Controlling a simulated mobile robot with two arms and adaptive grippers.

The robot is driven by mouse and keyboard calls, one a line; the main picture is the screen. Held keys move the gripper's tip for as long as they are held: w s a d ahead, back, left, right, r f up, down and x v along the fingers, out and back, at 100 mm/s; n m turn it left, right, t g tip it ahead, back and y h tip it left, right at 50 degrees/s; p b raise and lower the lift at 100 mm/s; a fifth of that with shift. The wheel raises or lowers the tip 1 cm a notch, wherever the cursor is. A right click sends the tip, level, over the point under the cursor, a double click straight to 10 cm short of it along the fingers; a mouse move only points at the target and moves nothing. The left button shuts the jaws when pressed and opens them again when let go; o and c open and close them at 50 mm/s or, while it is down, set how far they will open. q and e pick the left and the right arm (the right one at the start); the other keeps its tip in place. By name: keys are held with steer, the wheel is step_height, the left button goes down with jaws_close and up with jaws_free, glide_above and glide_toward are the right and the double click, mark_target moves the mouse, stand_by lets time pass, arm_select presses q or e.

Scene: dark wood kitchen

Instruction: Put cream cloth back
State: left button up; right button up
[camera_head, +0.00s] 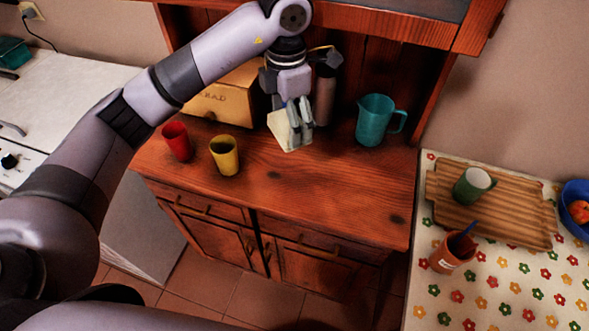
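The cream cloth (282,131) is a small pale piece at the middle of the wooden cabinet's counter, in front of the bread box. My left gripper (298,130) reaches over the counter from the left and points down. Its fingers are close together on the cloth and hide part of it. The cloth is at or just above the counter top; I cannot tell whether it touches. My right gripper is not in view.
The wooden counter (310,205) is clear in front. A bread box (222,103), red cup (177,141) and yellow cup (225,155) stand left, a dark cylinder (325,95) behind, a teal jug (374,120) right. A flowered table (500,295) holds a board (515,215).

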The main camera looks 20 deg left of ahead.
arm_select(q)
step_height(320, 180, down, 3)
steer(key=shift+s+d+f, duration=0.1)
step_height(320, 180, down, 12)
steer(key=p, duration=0.3)
steer(key=shift+s, duration=0.15)
steer(key=shift+f, duration=0.3)
step_height(320, 180, down, 4)
steer(key=shift+r+p, duration=0.1)
steer(key=shift+p, duration=0.4)
steer(key=o, duration=1)
steer(key=shift+o, duration=0.2)
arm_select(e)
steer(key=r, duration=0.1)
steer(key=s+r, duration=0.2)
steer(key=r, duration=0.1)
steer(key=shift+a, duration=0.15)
